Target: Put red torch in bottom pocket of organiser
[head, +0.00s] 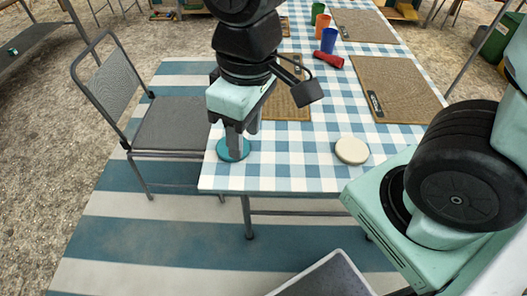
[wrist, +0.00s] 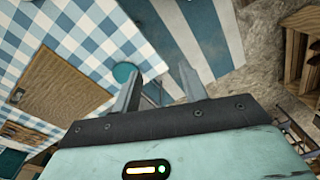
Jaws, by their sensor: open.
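The red torch (head: 328,59) lies on its side on the checked table in the head view, in front of the blue cup. My gripper (head: 236,150) points down over the near left corner of the table, right above a teal disc (head: 232,151). It is well apart from the torch. In the wrist view my gripper (wrist: 158,72) is open, with nothing between its fingers, and the teal disc (wrist: 124,72) shows beside the left fingertip. I cannot make out the organiser in either view.
A cream disc (head: 351,150) lies on the table's near right. Woven mats (head: 397,88) lie farther back, near orange (head: 321,24), blue (head: 328,40) and green cups (head: 317,12). A grey chair (head: 172,125) stands left of the table. Free tablecloth lies between the discs.

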